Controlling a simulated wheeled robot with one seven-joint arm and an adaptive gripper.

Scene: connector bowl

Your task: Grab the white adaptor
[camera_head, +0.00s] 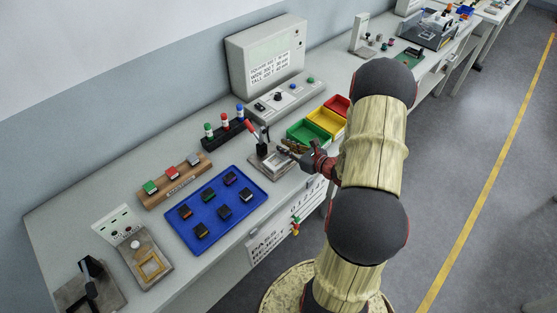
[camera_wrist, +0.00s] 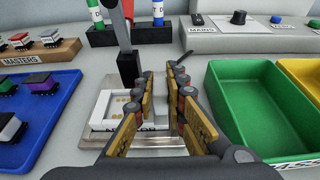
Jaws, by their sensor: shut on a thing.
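My gripper (camera_wrist: 162,74) reaches over the metal clamp fixture (camera_wrist: 150,136), its gold-padded fingers close together with a narrow gap. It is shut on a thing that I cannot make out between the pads. In the head view my gripper (camera_head: 291,148) is at the right side of the fixture (camera_head: 281,171). A white rectangular frame (camera_wrist: 104,108) sits on the fixture, left of the fingers; its label is partly hidden. A block with a pale top (camera_wrist: 9,126) lies on the blue tray at the left edge. I cannot tell which piece is the white adaptor.
The blue tray (camera_head: 218,212) holds several dark blocks. The fixture's upright clamp lever (camera_wrist: 128,66) stands close left of the fingers. Green (camera_wrist: 262,112) and yellow (camera_wrist: 303,77) bins are at the right. A wooden MASTERS rack (camera_wrist: 40,52) and a rack of coloured cylinders (camera_head: 229,136) stand behind.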

